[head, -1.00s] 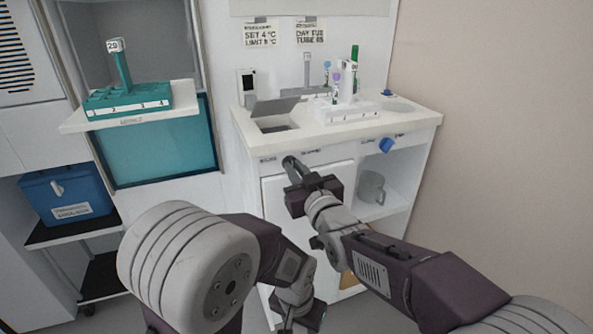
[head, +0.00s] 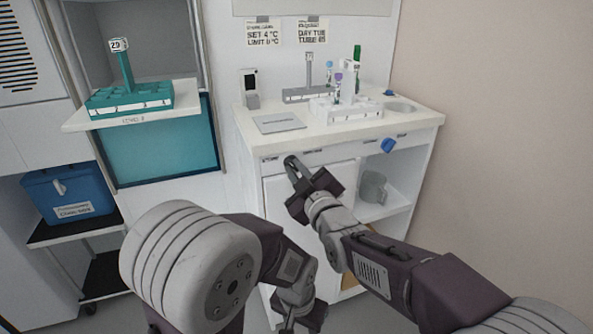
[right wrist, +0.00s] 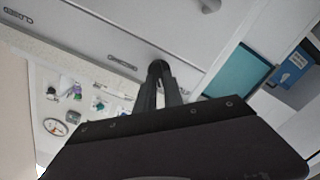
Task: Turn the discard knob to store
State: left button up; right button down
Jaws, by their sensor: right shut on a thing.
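The discard knob sits on the front panel of the white counter (head: 330,127), under the flat grey lid (head: 278,123). My right gripper (head: 291,162) is at the panel beside small labels and is shut on the knob. The gripper hides nearly all of the knob, so I cannot read its pointing direction. In the right wrist view my fingers (right wrist: 160,72) meet at a small dark part against the panel, beside a label strip (right wrist: 122,62). My left gripper (head: 312,315) hangs low at the bottom, partly hidden by my arm; its jaws do not show clearly.
A blue knob (head: 387,146) is farther right on the same panel. A white tube rack (head: 345,110) and a small dark-screened device (head: 249,88) stand on the counter. A teal rack (head: 130,98) is on a shelf at left, above a blue box (head: 68,195).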

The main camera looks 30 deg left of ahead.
dwell(0.4)
jog(key=c, duration=1.5)
grip_release()
jog(key=shift+o, duration=0.2)
jog(key=b+v, duration=0.4)
jog(key=v, duration=0.5)
jog(key=shift+b, duration=0.3)
